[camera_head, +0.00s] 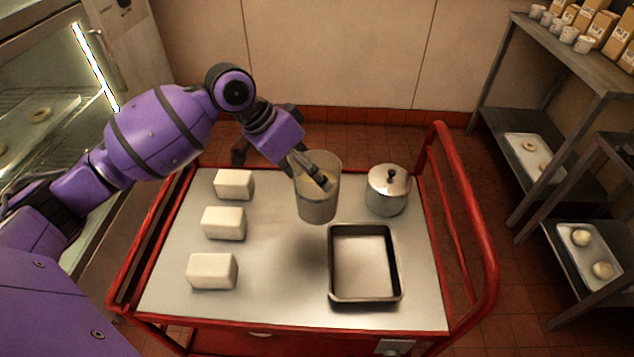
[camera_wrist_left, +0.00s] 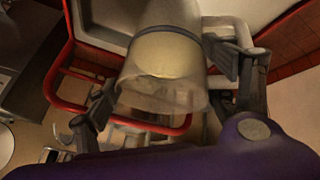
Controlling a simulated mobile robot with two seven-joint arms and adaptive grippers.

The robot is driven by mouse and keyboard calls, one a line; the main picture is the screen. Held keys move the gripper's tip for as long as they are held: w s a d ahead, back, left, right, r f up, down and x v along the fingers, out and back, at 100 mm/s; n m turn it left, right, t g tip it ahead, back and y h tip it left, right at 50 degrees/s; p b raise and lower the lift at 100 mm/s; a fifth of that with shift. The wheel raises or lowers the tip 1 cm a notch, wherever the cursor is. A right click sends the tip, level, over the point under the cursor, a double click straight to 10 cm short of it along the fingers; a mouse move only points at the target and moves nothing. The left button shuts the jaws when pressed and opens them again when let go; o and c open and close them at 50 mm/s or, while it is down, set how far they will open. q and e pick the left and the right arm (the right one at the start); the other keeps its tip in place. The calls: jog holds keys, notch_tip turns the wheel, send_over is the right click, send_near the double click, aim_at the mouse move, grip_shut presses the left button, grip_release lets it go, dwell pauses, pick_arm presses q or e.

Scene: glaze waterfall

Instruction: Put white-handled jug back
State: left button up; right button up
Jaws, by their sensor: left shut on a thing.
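The jug (camera_head: 317,208) is a see-through, tapered vessel with pale contents low inside. My left gripper (camera_head: 317,174) is shut on it at its upper part and holds it over the back middle of the cart top. A soft shadow on the cart below suggests that it is raised. In the left wrist view the jug (camera_wrist_left: 170,60) fills the middle between the fingers (camera_wrist_left: 165,85), with a dark band around it. I cannot make out a white handle. My right gripper is not in view.
The red-framed cart (camera_head: 275,305) carries several white blocks (camera_head: 223,222) at left, an empty dark-rimmed pan (camera_head: 364,268) in front of the jug and a lidded metal pot (camera_head: 388,192) to its right. Grey shelves (camera_head: 560,50) stand at right. The cart's front middle is clear.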

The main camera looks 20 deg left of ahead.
aim_at(315, 162)
pick_arm(q)
jog(key=w+f, duration=0.1)
jog(key=w, duration=0.1)
jog(key=w+f, duration=0.1)
jog(key=w, duration=0.1)
jog(key=w+a+f, duration=0.1)
jog(key=w, duration=0.1)
jog(key=shift+w+f, duration=0.1)
jog(key=shift+w, duration=0.05)
jog(key=w+a+f+b, duration=0.1)
jog(key=w+f, duration=0.3)
jog(key=f, duration=0.4)
jog(key=shift+f, duration=0.2)
jog(key=o, duration=2.1)
jog(key=shift+a, duration=0.1)
